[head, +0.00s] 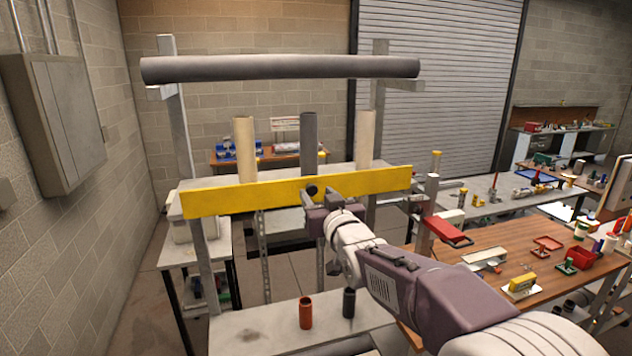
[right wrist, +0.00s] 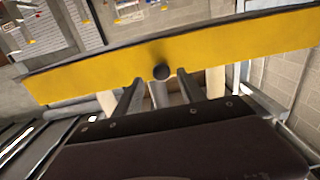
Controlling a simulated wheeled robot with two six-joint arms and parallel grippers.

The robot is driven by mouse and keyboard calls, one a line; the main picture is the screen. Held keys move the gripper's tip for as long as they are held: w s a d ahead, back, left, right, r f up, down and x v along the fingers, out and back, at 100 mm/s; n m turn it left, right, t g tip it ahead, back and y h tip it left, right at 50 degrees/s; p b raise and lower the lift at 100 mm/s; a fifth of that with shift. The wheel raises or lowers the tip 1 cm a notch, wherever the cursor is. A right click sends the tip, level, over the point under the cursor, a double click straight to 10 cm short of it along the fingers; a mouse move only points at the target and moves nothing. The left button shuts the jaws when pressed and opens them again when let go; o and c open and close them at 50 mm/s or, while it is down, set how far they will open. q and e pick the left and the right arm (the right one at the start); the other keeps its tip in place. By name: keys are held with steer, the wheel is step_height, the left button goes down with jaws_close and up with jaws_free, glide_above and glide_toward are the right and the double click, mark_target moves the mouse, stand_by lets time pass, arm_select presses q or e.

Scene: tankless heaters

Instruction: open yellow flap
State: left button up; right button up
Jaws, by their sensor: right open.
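The yellow flap (head: 235,197) is a long flat bar across the front of a grey frame, with a round dark knob (head: 312,190) near its middle. In the right wrist view the flap (right wrist: 240,48) crosses the picture at a tilt, and its knob (right wrist: 161,72) shows between and just beyond the finger ends. My right gripper (head: 318,198) is in front of the flap at the knob. Its two fingers (right wrist: 158,80) are apart, one on each side of the knob. I cannot tell whether they touch it. My left gripper is out of view.
Two cream tubes (head: 244,150) and a dark grey tube stand behind the flap. A thick grey pipe (head: 280,68) lies across the frame's top. A red and a dark cylinder (head: 306,312) stand on the lower shelf. A wooden table (head: 490,245) with small parts is at right.

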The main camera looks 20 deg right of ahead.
steer(key=shift+w+a+p, duration=0.15)
steer(key=shift+w, duration=0.4)
steer(key=shift+w+a+p, duration=0.15)
steer(key=shift+w, duration=0.4)
steer(key=shift+s, duration=0.15)
steer(key=shift+d, duration=0.1)
jaws_close()
stand_by(0.3)
